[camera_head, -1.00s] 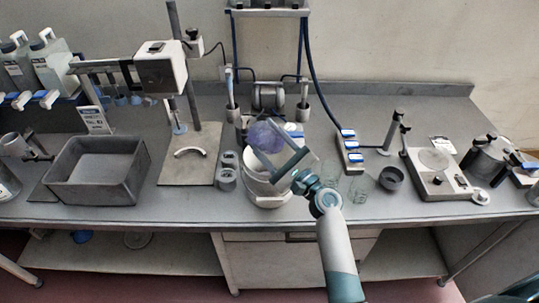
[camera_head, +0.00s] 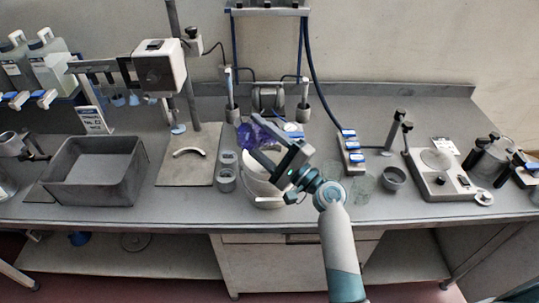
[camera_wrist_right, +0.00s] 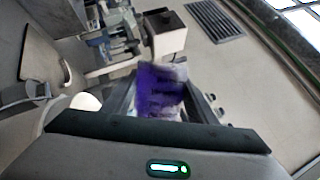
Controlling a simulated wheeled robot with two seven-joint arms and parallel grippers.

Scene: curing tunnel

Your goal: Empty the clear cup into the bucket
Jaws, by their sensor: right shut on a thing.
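The clear cup (camera_head: 252,136) shows purple in the head view, tilted over toward the left above the bucket. My right gripper (camera_head: 268,148) is shut on it. In the right wrist view the cup (camera_wrist_right: 161,92) is between the fingers, with purple colour on it or in it. The white bucket (camera_head: 262,188) stands on the bench below the gripper, partly hidden by it. I cannot tell whether anything is falling from the cup. My left gripper is not in view.
A grey bin (camera_head: 97,170) stands at the left, next to a stand with a flat base plate (camera_head: 187,165). Small grey cups (camera_head: 227,180) sit just left of the bucket. Clear glasses (camera_head: 363,184) and a dark bowl (camera_head: 393,178) stand to the right.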

